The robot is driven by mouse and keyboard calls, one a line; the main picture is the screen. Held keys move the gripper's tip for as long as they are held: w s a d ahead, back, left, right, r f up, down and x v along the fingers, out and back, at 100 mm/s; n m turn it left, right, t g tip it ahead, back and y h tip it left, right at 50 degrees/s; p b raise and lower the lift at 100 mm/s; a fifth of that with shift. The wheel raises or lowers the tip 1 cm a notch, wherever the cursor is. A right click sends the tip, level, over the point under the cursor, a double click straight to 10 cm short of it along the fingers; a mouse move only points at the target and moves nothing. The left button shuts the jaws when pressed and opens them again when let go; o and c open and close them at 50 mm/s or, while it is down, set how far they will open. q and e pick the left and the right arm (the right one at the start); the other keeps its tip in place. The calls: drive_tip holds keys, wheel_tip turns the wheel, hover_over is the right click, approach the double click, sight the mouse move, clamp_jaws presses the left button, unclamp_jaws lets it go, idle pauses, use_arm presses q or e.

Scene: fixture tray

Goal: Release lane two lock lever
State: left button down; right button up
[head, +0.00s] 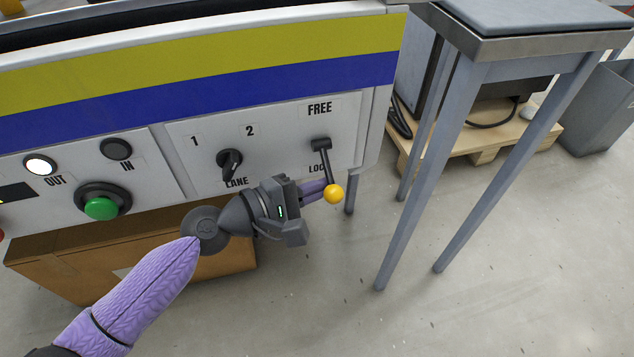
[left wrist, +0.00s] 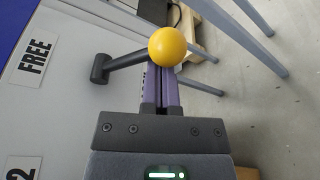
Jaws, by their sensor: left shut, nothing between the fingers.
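The lock lever (head: 324,166) is a dark rod with a yellow ball knob (head: 334,194), on the right of the white panel. It hangs down from its pivot, over the LOCK label (head: 317,169) and below the FREE label (head: 319,109). My left gripper (head: 318,190) is shut and empty, its purple fingers beside the knob. In the left wrist view the yellow knob (left wrist: 167,46) overlaps the tips of the shut fingers (left wrist: 163,82); I cannot tell if they touch. The lane selector knob (head: 230,162) sits below the numbers 1 and 2. My right gripper is not in view.
The panel also has a green button (head: 101,208), a lit OUT lamp (head: 40,164) and a dark IN lamp (head: 117,149). A cardboard box (head: 60,262) stands underneath.

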use_arm(q)
drive_tip(key=shift+r, duration=0.15)
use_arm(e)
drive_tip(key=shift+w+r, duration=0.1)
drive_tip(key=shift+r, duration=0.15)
use_arm(q)
drive_tip(key=r+n+g+p, duration=0.1)
drive_tip(key=n+p, duration=0.2)
drive_tip(key=p, duration=0.1)
drive_tip(key=s+r+n+g+p, duration=0.1)
drive_tip(key=r+n+p, duration=0.1)
drive_tip(key=p, duration=0.3)
drive_tip(key=r+n+g+p, duration=0.2)
drive_tip(key=n+p, duration=0.1)
drive_tip(key=p, duration=0.2)
drive_tip(key=shift+s+d+r+n, duration=0.2)
drive_tip(key=shift+s+d+n, duration=0.05)
drive_tip(key=shift+n, duration=0.05)
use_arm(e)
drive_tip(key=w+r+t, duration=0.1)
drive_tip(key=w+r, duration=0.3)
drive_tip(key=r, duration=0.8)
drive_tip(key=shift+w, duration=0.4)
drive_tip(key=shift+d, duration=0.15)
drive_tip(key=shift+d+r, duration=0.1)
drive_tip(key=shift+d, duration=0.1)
